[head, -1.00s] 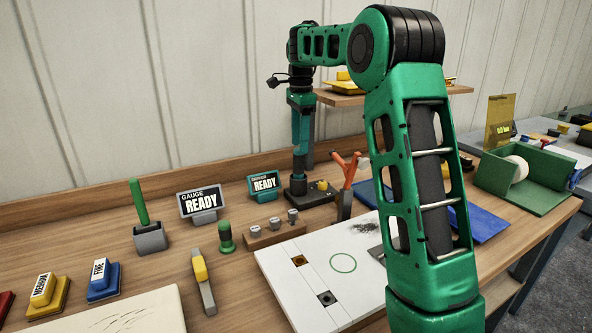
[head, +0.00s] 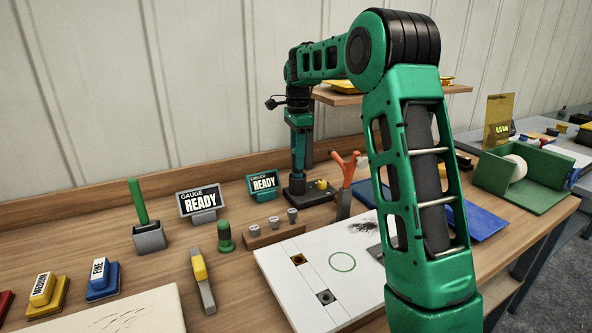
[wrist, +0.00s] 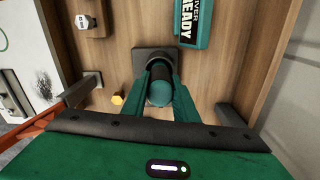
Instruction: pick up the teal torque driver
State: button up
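The teal torque driver (wrist: 160,92) stands upright in a dark base (head: 302,193), at the back of the bench. In the wrist view I see its round teal end and dark grip from above. My gripper (wrist: 161,72) has teal fingers, one on each side of the driver. The fingers are open around it, close to its sides; contact cannot be made out. In the head view my gripper (head: 300,150) points straight down over the base, and its fingers hide much of the driver.
A teal "DRIVER READY" sign (head: 263,185) stands just left of the base, and orange-handled pliers (head: 345,170) stand to the right. A wooden block with screws (head: 270,232) is in front. A shelf (head: 400,93) hangs behind my arm.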

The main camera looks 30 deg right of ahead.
jog(key=shift+c, duration=0.7)
jog(key=shift+r, duration=0.1)
notch_tip(320, 180, up, 10)
jog(key=shift+f, duration=0.1)
